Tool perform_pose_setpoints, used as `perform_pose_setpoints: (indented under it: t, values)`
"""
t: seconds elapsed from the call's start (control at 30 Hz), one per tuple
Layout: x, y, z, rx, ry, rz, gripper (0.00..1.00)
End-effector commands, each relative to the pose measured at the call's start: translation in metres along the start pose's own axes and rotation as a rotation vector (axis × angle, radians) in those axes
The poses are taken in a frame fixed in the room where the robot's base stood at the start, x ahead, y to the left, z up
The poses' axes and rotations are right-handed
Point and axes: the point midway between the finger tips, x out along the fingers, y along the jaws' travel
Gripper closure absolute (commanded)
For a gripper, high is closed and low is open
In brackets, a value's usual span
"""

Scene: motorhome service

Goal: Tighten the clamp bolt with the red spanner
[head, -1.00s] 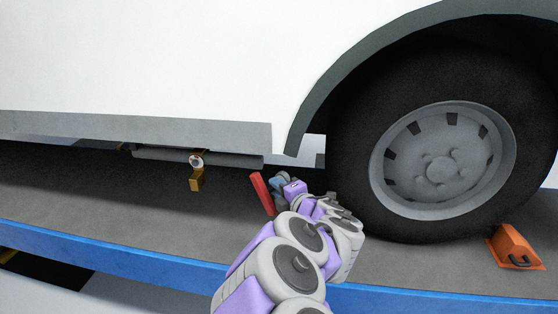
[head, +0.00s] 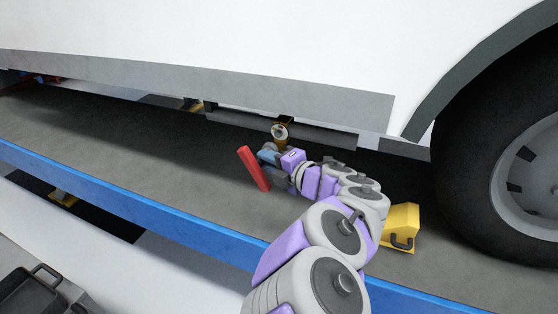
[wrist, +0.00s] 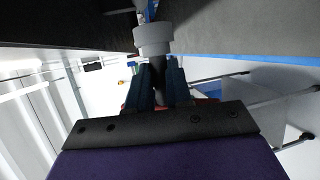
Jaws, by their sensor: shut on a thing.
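The red spanner (head: 254,168) shows in the head view as a red bar standing tilted at my gripper's tip. My gripper (head: 268,158) is shut on it, its blue fingers just right of the bar. The brass-coloured clamp with a pale round bolt (head: 281,132) hangs under the vehicle, just above and behind my gripper; my gripper hides its lower part. In the wrist view my blue fingers (wrist: 158,88) are close together around a dark shaft. A grey cylinder (wrist: 153,40) sits beyond them; I cannot tell what it belongs to. A little red shows behind the fingers.
The white vehicle's grey sill (head: 330,97) overhangs the work space. A yellow wheel chock (head: 401,224) stands right of my arm, before the tyre (head: 460,150). A blue platform edge (head: 130,204) runs in front. A dark case (head: 28,298) lies lower left.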

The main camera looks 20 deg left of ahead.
Motion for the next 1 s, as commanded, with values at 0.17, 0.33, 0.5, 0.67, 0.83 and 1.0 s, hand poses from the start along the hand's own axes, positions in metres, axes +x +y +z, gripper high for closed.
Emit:
perform_pose_setpoints:
  t: [0.17, 0.33, 0.5, 0.67, 0.83, 1.0]
  values:
    - [0.005, 0.0, -0.003, -0.002, 0.003, -0.002, 1.0]
    - [0.006, 0.001, 0.003, -0.002, 0.002, -0.004, 1.0]
    - [0.007, 0.002, 0.017, -0.001, 0.002, -0.001, 1.0]
    - [0.012, 0.003, 0.03, -0.001, 0.0, 0.0, 1.0]
    - [0.022, 0.002, 0.041, -0.002, 0.002, -0.004, 1.0]
    - [0.025, 0.001, 0.048, -0.002, 0.0, -0.005, 1.0]
